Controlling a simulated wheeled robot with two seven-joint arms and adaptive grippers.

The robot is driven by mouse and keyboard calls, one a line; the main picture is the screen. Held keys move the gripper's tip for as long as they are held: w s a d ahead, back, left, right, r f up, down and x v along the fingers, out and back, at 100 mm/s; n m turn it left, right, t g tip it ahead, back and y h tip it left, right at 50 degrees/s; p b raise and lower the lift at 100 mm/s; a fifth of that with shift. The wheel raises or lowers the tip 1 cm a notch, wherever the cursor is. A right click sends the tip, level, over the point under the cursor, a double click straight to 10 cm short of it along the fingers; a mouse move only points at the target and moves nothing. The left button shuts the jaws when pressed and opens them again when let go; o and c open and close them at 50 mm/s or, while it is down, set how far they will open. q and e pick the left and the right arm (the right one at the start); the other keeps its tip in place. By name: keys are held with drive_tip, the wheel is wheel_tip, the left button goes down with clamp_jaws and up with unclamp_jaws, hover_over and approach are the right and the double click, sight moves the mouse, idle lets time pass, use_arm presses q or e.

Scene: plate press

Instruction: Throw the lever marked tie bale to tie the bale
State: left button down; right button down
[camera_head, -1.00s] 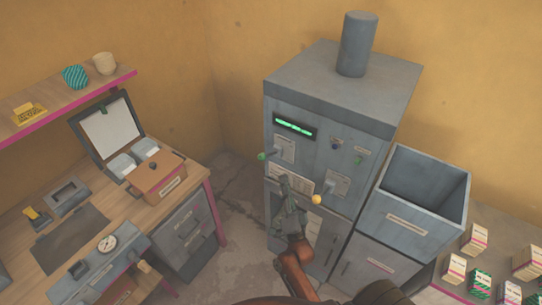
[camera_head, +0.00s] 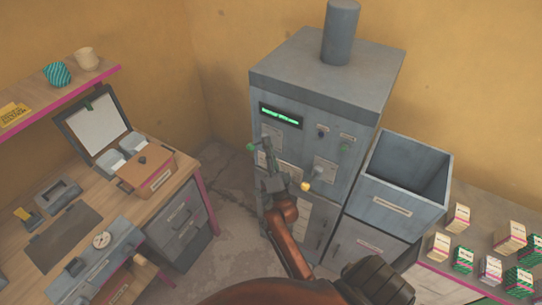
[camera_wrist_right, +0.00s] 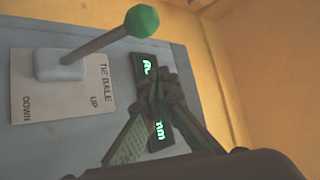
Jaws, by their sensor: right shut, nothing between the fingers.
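The tie bale lever has a green knob (camera_head: 251,147) on the left of the grey press front in the head view. In the right wrist view its green knob (camera_wrist_right: 141,21) sits on a metal rod from a white base, over a label (camera_wrist_right: 75,92) reading TIE BALE, UP and DOWN. The rod leans toward the UP side. My right gripper (camera_head: 267,146) is shut and empty, in front of the press just right of the knob. In the wrist view its closed fingertips (camera_wrist_right: 163,82) are apart from the knob, before the green display. My left gripper is out of view.
The press (camera_head: 325,85) has a lit green display (camera_head: 280,115) and a second lever with a yellow knob (camera_head: 305,186) to the right. An open grey bin (camera_head: 395,205) stands right of the press. A wooden desk (camera_head: 105,215) is at left, with bare floor between.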

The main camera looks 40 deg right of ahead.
sight(257, 144)
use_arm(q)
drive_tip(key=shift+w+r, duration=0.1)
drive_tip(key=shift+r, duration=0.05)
use_arm(e)
drive_tip(key=a, duration=0.1)
drive_tip(key=w+a+f, duration=0.1)
drive_tip(key=f, duration=0.1)
drive_tip(key=shift+w+a+f, duration=0.15)
drive_tip(key=shift+w+a, duration=0.1)
drive_tip(key=shift+a, duration=0.15)
